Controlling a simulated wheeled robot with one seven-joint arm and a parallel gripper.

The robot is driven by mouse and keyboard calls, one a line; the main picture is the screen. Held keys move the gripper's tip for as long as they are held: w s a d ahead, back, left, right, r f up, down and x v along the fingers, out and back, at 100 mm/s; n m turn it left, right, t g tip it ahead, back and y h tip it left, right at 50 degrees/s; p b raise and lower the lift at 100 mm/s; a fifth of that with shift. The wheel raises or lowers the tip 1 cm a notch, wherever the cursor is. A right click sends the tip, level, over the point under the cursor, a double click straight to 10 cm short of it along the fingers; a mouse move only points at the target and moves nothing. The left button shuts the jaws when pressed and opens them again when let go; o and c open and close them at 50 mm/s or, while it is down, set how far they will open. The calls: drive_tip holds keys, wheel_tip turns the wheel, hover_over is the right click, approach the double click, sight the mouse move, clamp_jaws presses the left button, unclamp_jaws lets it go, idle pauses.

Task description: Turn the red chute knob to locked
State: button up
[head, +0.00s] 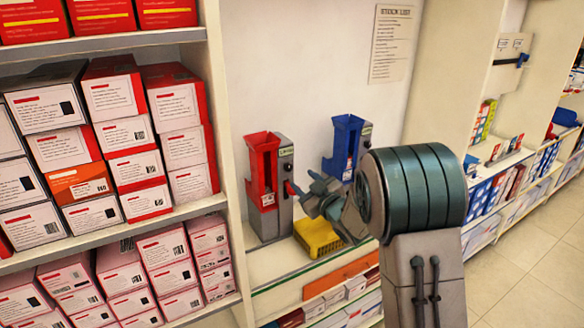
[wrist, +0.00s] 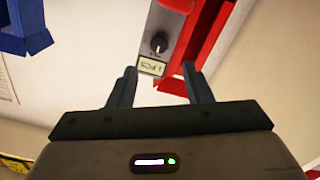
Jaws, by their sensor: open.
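The red chute (head: 263,172) stands on the shelf, fixed to a grey housing; part of it shows in the wrist view (wrist: 212,40). A dark round knob (wrist: 159,43) with a pale pointer line sits on the housing's front, beside a small pale label (wrist: 152,68). In the head view the knob (head: 286,151) is small, and its setting is too small to read. My gripper (wrist: 159,69) is open and empty, its fingers pointing toward the housing with the knob lying beyond the fingertips, apart from them. In the head view my gripper (head: 298,189) is lower than the knob.
A blue chute (head: 345,148) on its own housing stands to the right. A yellow crate (head: 318,236) lies on the shelf below my arm. Stacked red and white boxes (head: 120,150) fill the left shelves. A paper list (head: 391,44) hangs on the wall.

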sight(289, 168)
drive_tip(key=p+x, duration=0.2)
drive_tip(key=x, duration=0.5)
drive_tip(key=shift+w+a, duration=0.2)
drive_tip(key=shift+w, duration=0.1)
drive_tip(key=c, duration=1)
